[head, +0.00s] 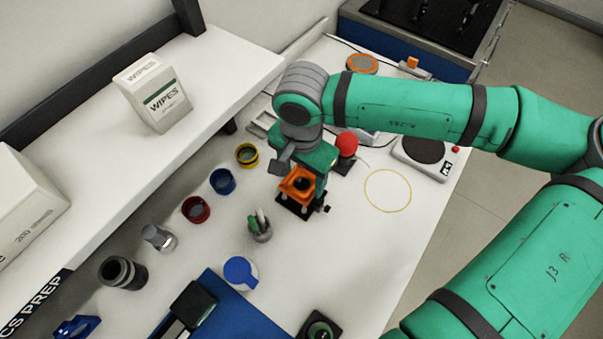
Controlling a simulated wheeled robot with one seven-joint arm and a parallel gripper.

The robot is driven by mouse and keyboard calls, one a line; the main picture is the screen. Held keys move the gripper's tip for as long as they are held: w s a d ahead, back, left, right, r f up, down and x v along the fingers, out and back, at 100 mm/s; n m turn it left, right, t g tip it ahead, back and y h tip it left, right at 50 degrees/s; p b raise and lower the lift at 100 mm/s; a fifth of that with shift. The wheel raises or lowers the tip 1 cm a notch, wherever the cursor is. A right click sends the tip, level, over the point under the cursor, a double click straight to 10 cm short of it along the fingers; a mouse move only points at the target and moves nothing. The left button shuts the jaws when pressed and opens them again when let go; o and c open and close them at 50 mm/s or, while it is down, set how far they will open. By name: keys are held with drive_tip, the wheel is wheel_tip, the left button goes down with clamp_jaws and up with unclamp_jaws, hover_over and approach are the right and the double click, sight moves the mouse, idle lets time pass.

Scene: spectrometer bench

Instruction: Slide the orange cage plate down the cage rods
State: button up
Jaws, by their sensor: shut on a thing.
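The orange cage plate (298,184) is in the head view, a square frame with a round hole, just under the end of my arm. My gripper (303,168) points down at it and is shut on it; the fingertips are partly hidden by the wrist and the plate. The cage rods (305,211) stand on a dark base (293,206) below the plate. Only short light pieces of them show. The plate is above the base, and I cannot tell exactly how far down the rods it sits.
A red ball-topped piece (347,144) stands close on the right. Yellow (246,155), blue (222,181) and red (196,209) rings lie to the left. A cup of tools (259,226) stands at the front left. The bench inside the yellow circle (388,190) is clear.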

drive_tip(key=shift+f, duration=1.35)
idle(0.7)
drive_tip(key=shift+r, duration=0.25)
drive_tip(key=shift+r, duration=1.55)
drive_tip(key=shift+f, duration=1.6)
idle(1.7)
drive_tip(key=shift+r, duration=1.6)
